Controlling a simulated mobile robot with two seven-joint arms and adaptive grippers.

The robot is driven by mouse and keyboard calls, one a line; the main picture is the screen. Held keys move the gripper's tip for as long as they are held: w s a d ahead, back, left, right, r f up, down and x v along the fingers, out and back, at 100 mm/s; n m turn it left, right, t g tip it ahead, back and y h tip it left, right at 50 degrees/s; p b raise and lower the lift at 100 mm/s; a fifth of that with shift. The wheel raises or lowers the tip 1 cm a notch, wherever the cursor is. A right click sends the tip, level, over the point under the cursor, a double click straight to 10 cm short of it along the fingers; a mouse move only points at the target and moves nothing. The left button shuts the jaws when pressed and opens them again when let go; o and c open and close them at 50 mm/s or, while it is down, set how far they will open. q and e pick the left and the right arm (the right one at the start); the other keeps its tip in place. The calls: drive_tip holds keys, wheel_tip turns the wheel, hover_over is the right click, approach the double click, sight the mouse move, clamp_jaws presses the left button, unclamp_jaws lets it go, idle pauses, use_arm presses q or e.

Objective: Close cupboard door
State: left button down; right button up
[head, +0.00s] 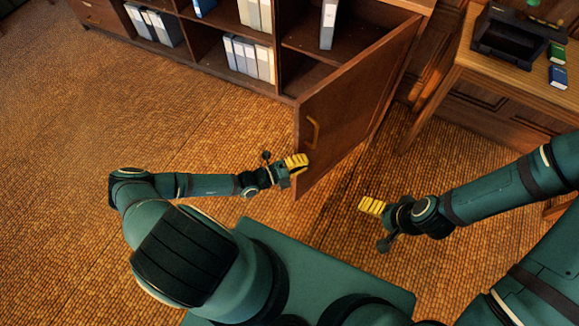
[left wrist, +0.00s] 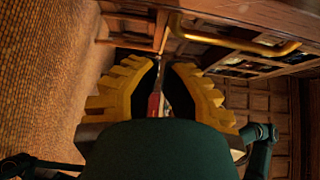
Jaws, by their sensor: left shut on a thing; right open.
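The brown wooden cupboard door (head: 345,105) stands wide open, swung out from the right end of the low cabinet. A brass bar handle (head: 313,132) is on its face and also shows at the top right of the left wrist view (left wrist: 235,36). My left gripper (head: 298,163) is at the door's free edge below the handle, shut on that edge. In the left wrist view its yellow ribbed fingers (left wrist: 162,75) lie on either side of the door edge. My right gripper (head: 372,205) is open and empty, to the right of the door and apart from it.
The cabinet's open shelves (head: 210,55) hold several binders, one upright white binder (head: 328,25) behind the door. A wooden desk (head: 515,70) with a black tray (head: 505,38) and small books stands at the right. The woven floor (head: 130,100) left of the door is clear.

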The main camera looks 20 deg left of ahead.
sight(299, 152)
use_arm(q)
drive_tip(key=shift+w+a+b, duration=0.55)
drive_tip(key=shift+w+a, duration=0.65)
drive_tip(key=shift+w, duration=0.25)
drive_tip(key=shift+a, duration=0.15)
